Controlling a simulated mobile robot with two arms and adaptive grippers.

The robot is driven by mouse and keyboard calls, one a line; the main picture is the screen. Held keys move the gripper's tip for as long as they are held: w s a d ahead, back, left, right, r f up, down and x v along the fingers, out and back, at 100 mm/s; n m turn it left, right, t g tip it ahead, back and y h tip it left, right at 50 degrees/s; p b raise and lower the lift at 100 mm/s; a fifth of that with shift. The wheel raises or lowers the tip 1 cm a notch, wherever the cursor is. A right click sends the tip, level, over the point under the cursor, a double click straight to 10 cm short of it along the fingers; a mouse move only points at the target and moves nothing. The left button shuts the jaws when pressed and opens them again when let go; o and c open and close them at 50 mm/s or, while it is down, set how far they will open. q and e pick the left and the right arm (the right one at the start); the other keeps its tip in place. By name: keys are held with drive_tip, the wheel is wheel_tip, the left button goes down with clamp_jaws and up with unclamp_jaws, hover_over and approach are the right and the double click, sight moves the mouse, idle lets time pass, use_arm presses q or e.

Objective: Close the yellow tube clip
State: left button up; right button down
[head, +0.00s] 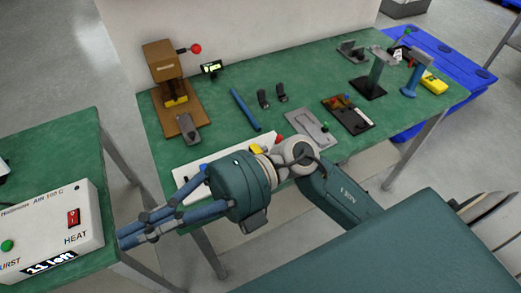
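A small yellow piece (256,149), likely the yellow tube clip, shows at the front edge of the green table on a white board (189,175). My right arm partly covers it and the board, so I cannot tell whether the clip is open or closed. A red piece (278,139) and a blue piece (203,167) show along the same board. My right gripper (125,238) reaches to the left, away from the yellow piece, with its fingers over the gap between the tables. Its finger spacing is unclear; I see nothing held. My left gripper is not in view.
The green table (220,105) holds a brown press (163,65), a blue rod (246,110), a grey plate (308,128) and several tools at the back right. A white heater box (45,232) stands on the left table.

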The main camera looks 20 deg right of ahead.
drive_tip(key=w+d+r+m+t+h, duration=0.1)
drive_tip(key=w+d+m+t, duration=0.4)
drive_tip(key=m+t, duration=0.5)
drive_tip(key=w+d+r+m+t, duration=0.1)
drive_tip(key=w+d+m+t, duration=0.5)
drive_tip(key=m+t, duration=0.4)
drive_tip(key=d+f+m+t+h, duration=0.1)
drive_tip(key=d+f+m+h, duration=1.5)
drive_tip(key=f+h, duration=0.25)
drive_tip(key=p, duration=0.3)
hover_over(260, 150)
drive_tip(key=s+a, duration=0.1)
drive_tip(key=s, duration=0.1)
wheel_tip(260, 150, down, 4)
drive_tip(key=shift+r+y, duration=0.15)
drive_tip(key=shift+y, duration=0.2)
drive_tip(key=shift+s+f+b, duration=0.3)
drive_tip(key=shift+f, duration=0.05)
